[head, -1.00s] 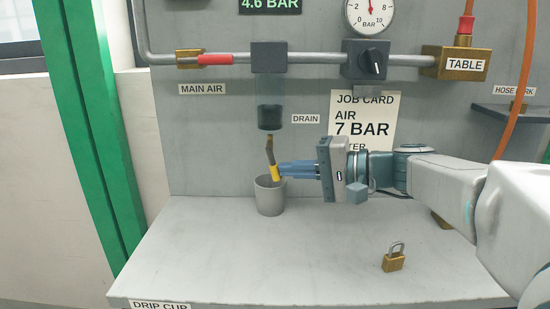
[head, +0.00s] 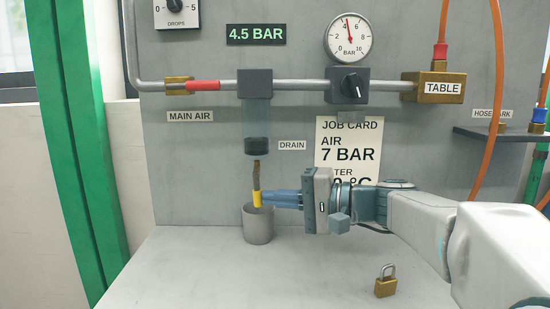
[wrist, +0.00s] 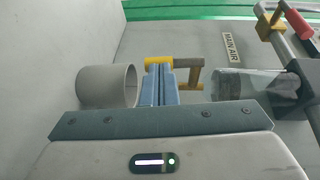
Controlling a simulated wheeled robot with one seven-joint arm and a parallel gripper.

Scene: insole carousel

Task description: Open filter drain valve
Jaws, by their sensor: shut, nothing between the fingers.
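The drain valve hangs under the clear filter bowl (head: 257,128). Its brass-brown stem (head: 256,174) points down and ends in a yellow handle tip (head: 257,198), just above the grey drip cup (head: 257,228). My gripper (head: 273,199) reaches in from the right with its blue fingers together, tips at the yellow part. In the wrist view the shut fingers (wrist: 160,85) end beside the yellow handle (wrist: 158,61), with the cup (wrist: 106,87) to the left and the bowl (wrist: 245,85) to the right. Whether the fingertips press on the handle is hard to tell.
A digital display (head: 256,33) reads 4.5 BAR, with a round gauge (head: 348,36) beside it. A regulator knob (head: 352,85) sits on the pipe, right of the red-handled main air valve (head: 203,86).

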